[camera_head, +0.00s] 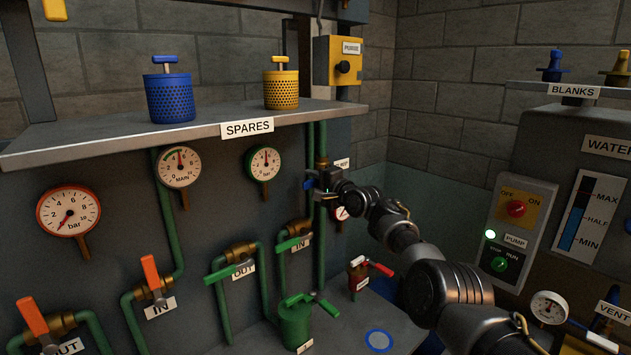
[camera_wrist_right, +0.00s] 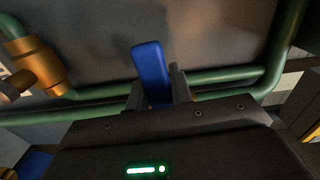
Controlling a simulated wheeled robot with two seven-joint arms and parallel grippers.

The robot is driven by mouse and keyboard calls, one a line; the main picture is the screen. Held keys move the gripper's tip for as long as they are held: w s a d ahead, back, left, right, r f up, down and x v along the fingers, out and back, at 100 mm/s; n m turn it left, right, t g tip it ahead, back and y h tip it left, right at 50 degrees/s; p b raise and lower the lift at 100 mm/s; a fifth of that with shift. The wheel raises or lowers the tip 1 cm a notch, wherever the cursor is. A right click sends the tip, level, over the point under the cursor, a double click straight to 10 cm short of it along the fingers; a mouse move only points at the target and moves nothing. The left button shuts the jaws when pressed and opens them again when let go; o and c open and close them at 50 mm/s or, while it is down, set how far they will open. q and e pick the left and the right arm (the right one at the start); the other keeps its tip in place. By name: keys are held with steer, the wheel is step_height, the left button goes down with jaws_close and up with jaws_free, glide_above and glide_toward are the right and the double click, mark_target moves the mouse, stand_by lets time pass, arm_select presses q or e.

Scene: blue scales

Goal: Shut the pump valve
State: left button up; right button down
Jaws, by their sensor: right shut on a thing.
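My right gripper (camera_head: 323,187) reaches the vertical green pipe at the back wall, below the spares shelf. It is shut on a blue lever handle (camera_head: 308,184). In the right wrist view the blue handle (camera_wrist_right: 151,68) stands up between the two fingers of the right gripper (camera_wrist_right: 158,92), tilted slightly. The valve body behind the gripper is mostly hidden. A white label (camera_head: 342,163) beside it is partly covered and I cannot read it fully. My left gripper is not in view.
Orange levers (camera_head: 151,273) and green levers (camera_head: 294,243) stand on pipes to the left. The pump panel (camera_head: 517,232) is at the right. The spares shelf (camera_head: 100,143) hangs above.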

steer(key=shift+r+m, duration=0.3)
steer(key=shift+m, duration=0.1)
steer(key=c, duration=1.2)
jaws_free()
steer(key=shift+c, duration=0.2)
steer(key=shift+d+p, duration=0.15)
steer(key=shift+p, duration=0.15)
steer(key=b+v, duration=0.1)
steer(key=v, duration=0.9)
steer(key=shift+s, duration=0.3)
steer(key=shift+d+f, duration=0.1)
steer(key=shift+d, duration=0.1)
